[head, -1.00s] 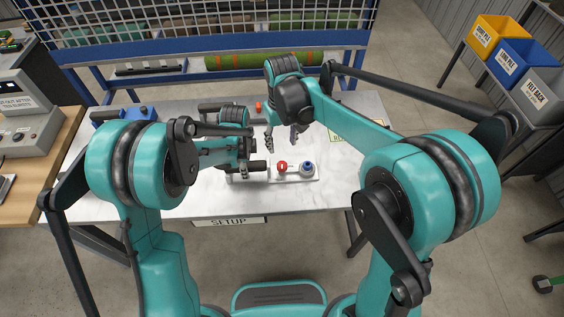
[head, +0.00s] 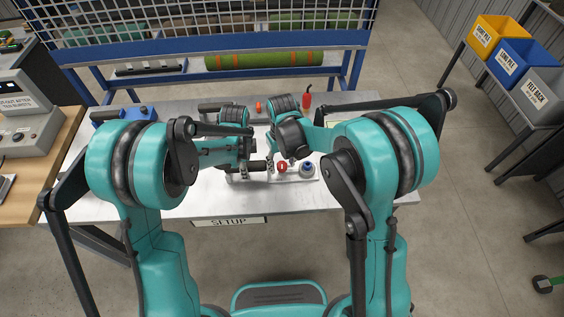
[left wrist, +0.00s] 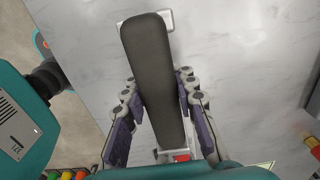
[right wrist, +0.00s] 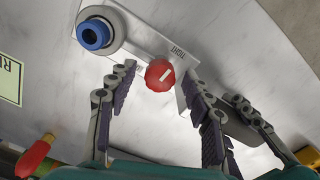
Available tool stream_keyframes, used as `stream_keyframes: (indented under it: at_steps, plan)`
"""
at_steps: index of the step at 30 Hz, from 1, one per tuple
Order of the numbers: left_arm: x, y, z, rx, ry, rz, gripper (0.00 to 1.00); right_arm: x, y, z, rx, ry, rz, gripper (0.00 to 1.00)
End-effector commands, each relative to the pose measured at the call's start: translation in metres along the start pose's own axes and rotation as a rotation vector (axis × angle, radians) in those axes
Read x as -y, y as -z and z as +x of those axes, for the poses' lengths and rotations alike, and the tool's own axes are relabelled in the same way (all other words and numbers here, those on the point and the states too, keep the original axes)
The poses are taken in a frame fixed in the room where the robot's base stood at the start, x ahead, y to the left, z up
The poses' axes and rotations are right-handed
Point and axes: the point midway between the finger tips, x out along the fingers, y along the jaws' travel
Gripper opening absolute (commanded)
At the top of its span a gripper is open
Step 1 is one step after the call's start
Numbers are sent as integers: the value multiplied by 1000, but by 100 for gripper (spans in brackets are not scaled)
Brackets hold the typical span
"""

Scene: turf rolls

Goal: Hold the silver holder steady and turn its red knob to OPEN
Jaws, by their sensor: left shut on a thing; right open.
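The silver holder (head: 297,179) lies on the metal table, with a black handle at its left end. My left gripper (left wrist: 158,88) is shut on the black handle (left wrist: 153,60), its fingers on both sides. The red knob (right wrist: 160,75) shows in the right wrist view with a white mark on top; "TIGHT" is printed beside it. It also shows in the head view (head: 282,168). My right gripper (right wrist: 157,88) is open, its fingertips to either side of the knob with gaps visible. A blue-ringed round part (right wrist: 94,33) sits at the holder's other end.
A small red bottle-like object (head: 307,98) stands at the table's back right. A blue item (head: 140,112) is at the back left. A green turf roll (head: 263,61) lies on the rack behind. The table's front strip is clear.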

Motion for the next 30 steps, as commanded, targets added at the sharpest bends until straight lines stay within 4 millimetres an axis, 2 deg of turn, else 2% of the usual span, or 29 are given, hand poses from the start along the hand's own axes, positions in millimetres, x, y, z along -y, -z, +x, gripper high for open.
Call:
stream_keyframes:
  at_steps: [1, 6, 19, 30]
  plan:
    - [0, 0, 0, 0, 1, -1, 0, 0, 0, 0, 0, 0, 0, 45]
    - [0, 0, 0, 0, 1, -1, 0, 0, 0, 0, 0, 0, 0, 1]
    - [0, 0, 0, 0, 1, 0, 0, 0, 0, 0, 0, 0, -58, 1]
    - [0, 0, 0, 0, 1, 0, 0, 0, 0, 0, 0, 0, -335, 1]
